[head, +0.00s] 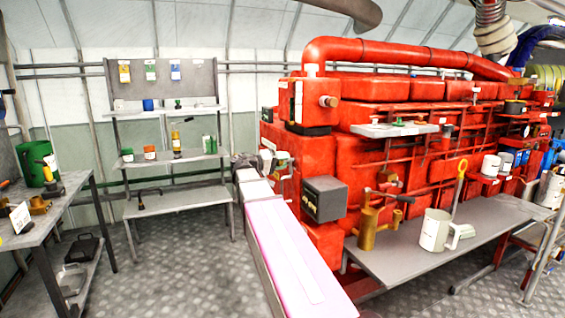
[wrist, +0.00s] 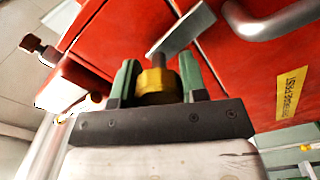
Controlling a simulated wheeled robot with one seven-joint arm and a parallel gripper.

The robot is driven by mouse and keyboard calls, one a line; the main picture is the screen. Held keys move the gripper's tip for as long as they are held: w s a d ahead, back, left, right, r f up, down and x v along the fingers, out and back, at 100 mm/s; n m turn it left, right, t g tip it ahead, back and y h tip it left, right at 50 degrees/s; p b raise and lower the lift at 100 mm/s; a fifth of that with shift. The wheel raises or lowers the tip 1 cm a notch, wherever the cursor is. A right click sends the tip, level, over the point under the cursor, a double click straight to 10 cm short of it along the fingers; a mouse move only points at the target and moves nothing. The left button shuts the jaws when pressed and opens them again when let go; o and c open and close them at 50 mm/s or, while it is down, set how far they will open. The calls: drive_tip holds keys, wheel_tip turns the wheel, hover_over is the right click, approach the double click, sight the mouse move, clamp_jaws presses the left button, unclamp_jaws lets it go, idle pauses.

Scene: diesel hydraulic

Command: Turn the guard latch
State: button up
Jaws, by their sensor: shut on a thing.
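In the wrist view, the green fingers of my gripper (wrist: 158,78) are shut on a yellow, brass-like round piece (wrist: 153,86), which seems to be the guard latch. A flat grey plate (wrist: 183,30) sticks out at a slant just beyond it, against the red engine housing (wrist: 110,40). Whether the plate is joined to the yellow piece I cannot tell. In the head view, my arm reaches to the left end of the red engine (head: 390,120). The latch is too small and covered to make out there.
A grey curved handle (wrist: 275,22) and a yellow label (wrist: 291,93) are on the housing to the right. A dark grey box (head: 325,200) juts from the engine near my arm. A bench (head: 400,265) with a jug (head: 435,230) stands at the right, a shelf (head: 178,202) at the left.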

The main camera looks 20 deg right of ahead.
drive_tip(key=shift+s+m, duration=0.1)
drive_tip(key=shift+m, duration=1)
drive_tip(key=o, duration=0.9)
drive_tip(key=a, duration=1.1)
drive_tip(key=shift+s, duration=0.15)
